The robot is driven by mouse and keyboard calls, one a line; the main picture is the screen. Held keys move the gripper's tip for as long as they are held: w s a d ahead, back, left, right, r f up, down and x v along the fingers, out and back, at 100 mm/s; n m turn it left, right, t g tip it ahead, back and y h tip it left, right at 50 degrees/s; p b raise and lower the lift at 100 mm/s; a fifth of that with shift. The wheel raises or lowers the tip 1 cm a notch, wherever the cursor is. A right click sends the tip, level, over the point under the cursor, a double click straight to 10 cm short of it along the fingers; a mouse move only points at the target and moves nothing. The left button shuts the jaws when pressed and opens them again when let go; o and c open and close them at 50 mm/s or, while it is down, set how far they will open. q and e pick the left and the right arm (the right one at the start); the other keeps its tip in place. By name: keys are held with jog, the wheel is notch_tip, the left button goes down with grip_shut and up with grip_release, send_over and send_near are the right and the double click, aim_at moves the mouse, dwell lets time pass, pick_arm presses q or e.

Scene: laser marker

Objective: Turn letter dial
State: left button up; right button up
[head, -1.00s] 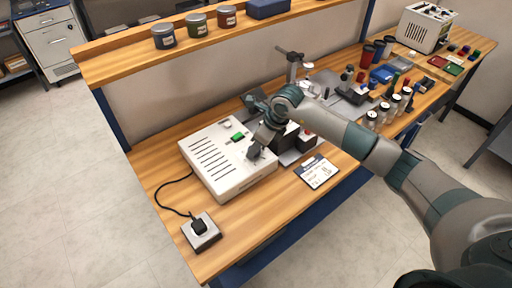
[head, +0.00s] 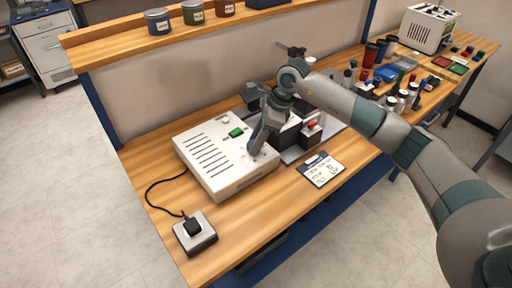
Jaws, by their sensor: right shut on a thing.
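The white control box (head: 215,170) with slots and a green switch (head: 236,132) lies on the wooden bench. My right gripper (head: 254,150) comes down onto the right part of its top and is shut at the letter dial's place. The dial itself is hidden behind the fingers, so its letters and setting cannot be read. My left gripper is not in view.
Dark machine blocks with a red button (head: 311,125) stand right of the box. A printed card (head: 321,170) lies on the bench (head: 255,228) in front. A power socket (head: 195,233) with a black cable is at the front left. Jars and bottles stand farther right.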

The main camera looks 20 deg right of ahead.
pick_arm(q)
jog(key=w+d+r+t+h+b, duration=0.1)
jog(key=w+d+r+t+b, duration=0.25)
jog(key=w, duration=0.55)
pick_arm(e)
jog(key=shift+w+f+n+g+p, duration=0.15)
jog(key=shift+n+g+p, duration=0.25)
jog(key=shift+n, duration=0.6)
jog(key=n+g+b, duration=0.1)
jog(key=n+b, duration=0.1)
jog(key=b, duration=0.2)
jog(key=shift+n, duration=0.4)
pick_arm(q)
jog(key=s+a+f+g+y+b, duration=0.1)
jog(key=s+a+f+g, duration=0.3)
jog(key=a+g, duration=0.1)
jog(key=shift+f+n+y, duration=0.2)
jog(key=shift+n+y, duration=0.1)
pick_arm(e)
jog(key=shift+w+r+n+g, duration=0.1)
jog(key=shift+r+n+g, duration=0.15)
jog(key=shift+n, duration=0.55)
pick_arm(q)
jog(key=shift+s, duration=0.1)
pick_arm(e)
jog(key=o, duration=1)
jog(key=shift+o, duration=0.2)
